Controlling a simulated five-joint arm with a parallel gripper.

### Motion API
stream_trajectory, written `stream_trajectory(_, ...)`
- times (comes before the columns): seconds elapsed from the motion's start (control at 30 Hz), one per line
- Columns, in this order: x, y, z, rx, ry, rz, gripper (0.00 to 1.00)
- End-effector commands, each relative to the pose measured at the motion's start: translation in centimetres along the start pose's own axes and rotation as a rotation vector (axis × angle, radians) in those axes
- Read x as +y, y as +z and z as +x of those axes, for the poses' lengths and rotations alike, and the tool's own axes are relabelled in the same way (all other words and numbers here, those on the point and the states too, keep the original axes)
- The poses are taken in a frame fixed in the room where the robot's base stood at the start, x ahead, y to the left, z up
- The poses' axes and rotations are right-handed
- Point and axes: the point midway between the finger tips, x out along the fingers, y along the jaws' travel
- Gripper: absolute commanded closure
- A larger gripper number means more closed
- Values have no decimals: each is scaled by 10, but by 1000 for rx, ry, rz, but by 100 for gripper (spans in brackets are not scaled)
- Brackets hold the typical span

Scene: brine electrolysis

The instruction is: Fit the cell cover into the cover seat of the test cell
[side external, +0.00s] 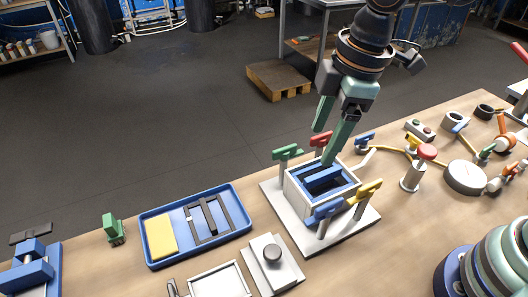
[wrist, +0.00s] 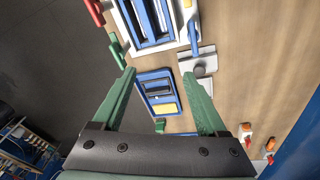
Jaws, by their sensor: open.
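The test cell (side external: 294,200) is a pale open-topped box with a blue rim and blue and dark plates inside; it stands on a light base plate. It also shows at the top of the wrist view (wrist: 128,28). The cell cover appears to be the grey plate with a round dark knob (side external: 272,254), lying left of the cell; it shows in the wrist view (wrist: 199,70) too. My gripper (side external: 323,147) is open and empty above the cell, fingers pointing down. In the wrist view its fingers (wrist: 159,73) are wide apart. One finger hides part of the cell's far side.
Clamps with green (side external: 286,152), red, yellow (side external: 368,190) and blue (side external: 325,212) handles surround the cell. A blue tray (side external: 156,254) holds a yellow block and a dark frame. A red-topped post (side external: 411,177) stands to the right. Bare table lies between tray and base plate.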

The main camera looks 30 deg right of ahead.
Motion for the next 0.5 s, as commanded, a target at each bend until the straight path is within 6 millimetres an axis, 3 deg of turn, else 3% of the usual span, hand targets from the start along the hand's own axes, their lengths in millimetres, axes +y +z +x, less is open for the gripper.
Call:
stream_trajectory(0.03, -18, -20, 11, -25, -33, -131, 24)
stream_trajectory(0.2, -69, -60, 38, -78, -107, -479, 24)
stream_trajectory(0.33, -95, -75, 50, -100, -140, -635, 24)
stream_trajectory(0.5, -106, -79, 62, -110, -154, -700, 24)
